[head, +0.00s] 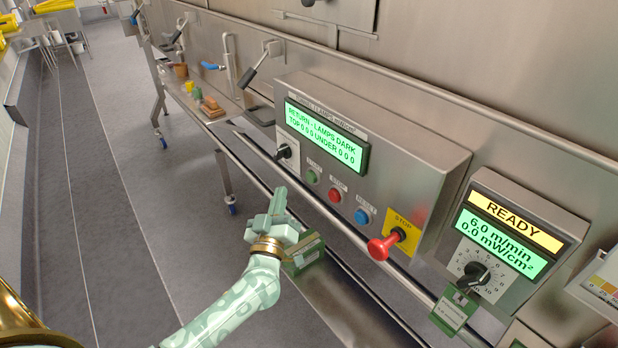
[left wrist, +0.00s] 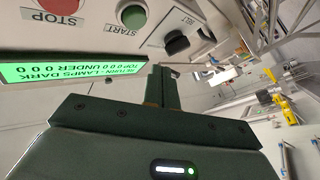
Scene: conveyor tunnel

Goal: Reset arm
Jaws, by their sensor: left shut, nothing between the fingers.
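My left gripper (head: 279,200) is shut and empty, with its fingers together in front of the lower left of the steel control panel (head: 405,150). In the left wrist view the closed fingers (left wrist: 162,85) point toward the panel's black selector knob (left wrist: 177,42), with no visible contact. The panel has a green display (head: 322,135) reading "RETURN - LAMPS DARK", a green button (head: 312,177), a red button (head: 335,195) and a blue button (head: 362,216). My right gripper is not in view.
A red mushroom stop (head: 384,246) sticks out from the panel on a yellow plate. A second box (head: 515,240) at right shows "READY" and has a black dial (head: 472,275) with a green tag (head: 455,310) below. Steel rails run beneath. The grey floor (head: 130,210) at left is clear.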

